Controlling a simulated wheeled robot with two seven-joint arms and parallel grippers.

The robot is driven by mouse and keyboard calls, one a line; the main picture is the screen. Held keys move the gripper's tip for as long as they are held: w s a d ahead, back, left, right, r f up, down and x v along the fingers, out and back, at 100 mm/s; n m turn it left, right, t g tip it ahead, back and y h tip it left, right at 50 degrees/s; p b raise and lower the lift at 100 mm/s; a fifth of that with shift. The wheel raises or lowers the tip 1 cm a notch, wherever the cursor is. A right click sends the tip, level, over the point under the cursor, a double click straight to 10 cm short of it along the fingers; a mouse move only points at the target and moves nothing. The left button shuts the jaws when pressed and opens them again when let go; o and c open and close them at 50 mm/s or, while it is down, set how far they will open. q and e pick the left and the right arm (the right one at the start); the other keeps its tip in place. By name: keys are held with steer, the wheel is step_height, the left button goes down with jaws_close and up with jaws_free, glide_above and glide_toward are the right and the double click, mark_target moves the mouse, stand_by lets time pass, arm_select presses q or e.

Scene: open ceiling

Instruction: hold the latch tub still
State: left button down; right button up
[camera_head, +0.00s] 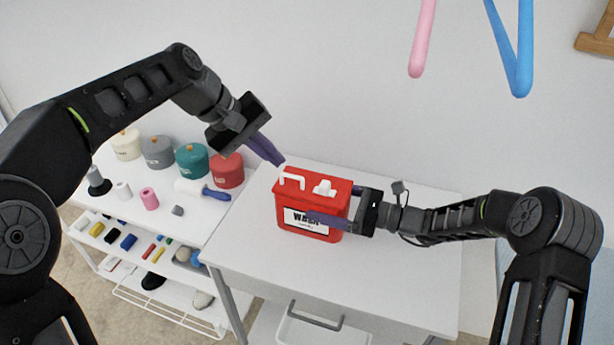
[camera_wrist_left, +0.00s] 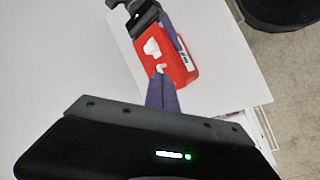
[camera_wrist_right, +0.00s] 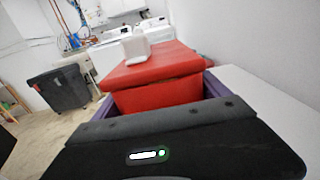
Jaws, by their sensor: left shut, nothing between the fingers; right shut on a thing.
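The latch tub (camera_head: 310,203) is a red box with a red lid, a white latch, a white handle and a white label on its front. It stands upright on the white table. My right gripper (camera_head: 350,208) is shut on the tub from its right side; the right wrist view shows the red tub (camera_wrist_right: 155,92) between its purple fingers. My left gripper (camera_head: 280,162) has its fingers together and empty, close to the lid's back left corner and the white handle. In the left wrist view its fingertips (camera_wrist_left: 162,80) are near the tub (camera_wrist_left: 180,65); contact cannot be told.
A white shelf on the left holds several lidded canisters, including a red one (camera_head: 227,170), plus spools and a blue-handled brush (camera_head: 205,190). A pink tube (camera_head: 422,40) and a blue one (camera_head: 520,60) show at the top. The table (camera_head: 400,285) is clear in front and right.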

mark_target(327, 185)
arm_select(q)
steer(key=m, duration=0.6)
steer(key=d+m, duration=0.1)
steer(key=m, duration=0.2)
steer(key=shift+d+r+m+h, duration=0.1)
steer(key=shift+m+h, duration=0.2)
steer(key=shift+m, duration=0.1)
steer(key=x, duration=1)
steer(key=shift+s+d, duration=0.2)
steer(key=shift+d, duration=0.5)
steer(key=shift+s+d, duration=0.2)
steer(key=shift+d, duration=0.45)
steer(key=shift+r, duration=0.15)
